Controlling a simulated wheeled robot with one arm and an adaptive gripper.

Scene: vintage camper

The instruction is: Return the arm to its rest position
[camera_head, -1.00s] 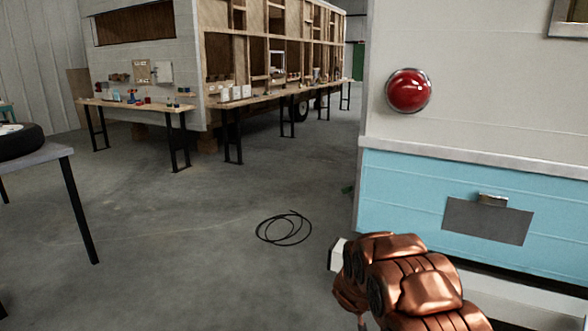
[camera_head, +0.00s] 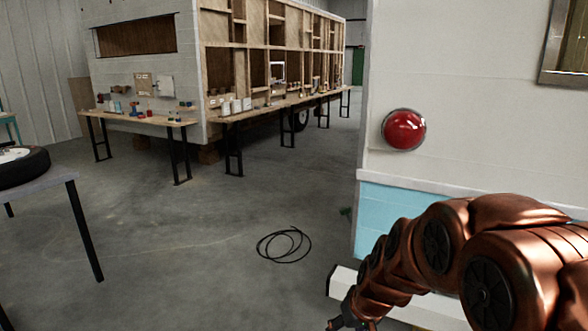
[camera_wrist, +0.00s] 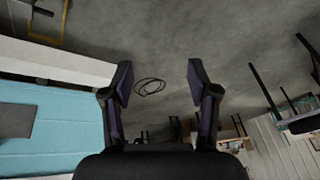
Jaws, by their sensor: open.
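My gripper (camera_wrist: 158,82) is open and empty in the wrist view, with its two dark fingers spread apart over the concrete floor. In the head view my copper-coloured arm reaches in from the right edge and bends down towards the bottom. Only a dark end of my gripper (camera_head: 345,322) shows there, at the bottom edge. It hangs beside the white bumper of the white and light-blue camper (camera_head: 385,205). I cannot tell whether it touches the bumper.
A coil of black cable (camera_head: 284,245) lies on the floor, also in the wrist view (camera_wrist: 150,87). A table with a tyre (camera_head: 22,168) stands at left. Workbenches (camera_head: 150,119) line an unfinished trailer behind. A round red lamp (camera_head: 404,130) is on the camper's wall.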

